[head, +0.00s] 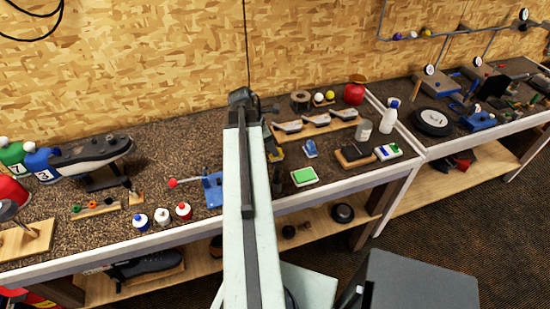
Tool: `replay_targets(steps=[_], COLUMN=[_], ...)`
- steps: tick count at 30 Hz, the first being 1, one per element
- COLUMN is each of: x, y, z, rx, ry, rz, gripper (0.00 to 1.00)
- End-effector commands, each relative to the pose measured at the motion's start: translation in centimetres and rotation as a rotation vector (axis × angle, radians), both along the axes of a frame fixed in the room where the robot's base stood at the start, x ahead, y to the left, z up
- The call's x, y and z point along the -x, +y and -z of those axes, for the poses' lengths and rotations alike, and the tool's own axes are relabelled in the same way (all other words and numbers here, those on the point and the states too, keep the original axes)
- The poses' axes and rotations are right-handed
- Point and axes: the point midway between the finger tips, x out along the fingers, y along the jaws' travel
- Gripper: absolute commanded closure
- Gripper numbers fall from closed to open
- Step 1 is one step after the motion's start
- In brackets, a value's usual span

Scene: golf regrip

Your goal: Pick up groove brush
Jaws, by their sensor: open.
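My pale arm rises up the middle of the head view, and my gripper (243,99) is the dark end at its top, over the back of the workbench. The jaws are small and partly hidden by the arm, and nothing shows held in them. I cannot tell for certain which item is the groove brush. A small blue item (310,148) right of the arm may be it. A brown and black block (354,154) further right also looks brush-like. Both lie on the dark bench top, apart from my gripper.
A green-topped pad (304,177), a wooden rack with clubheads (317,127), a grey can (362,129) and a white bottle (390,115) stand right of my arm. A blue clamp (213,190) and several small bottles are left. The wood-panelled wall is behind.

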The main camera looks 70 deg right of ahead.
Motion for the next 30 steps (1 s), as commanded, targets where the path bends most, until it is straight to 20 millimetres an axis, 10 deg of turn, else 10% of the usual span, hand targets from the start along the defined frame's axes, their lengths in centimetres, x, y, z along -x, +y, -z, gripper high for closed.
replay_targets(steps=[7, 15, 21, 30], x=[1.4, 1.6, 1.5, 1.5], y=[-0.9, -1.1, -1.1, -1.1], z=[4.3, 4.2, 4.2, 4.0], rx=[0.000, 0.000, 0.000, 0.000], ry=[0.000, 0.000, 0.000, 0.000], rz=[0.001, -0.001, -0.001, -0.002], gripper=[0.49, 0.49, 1.00, 1.00])
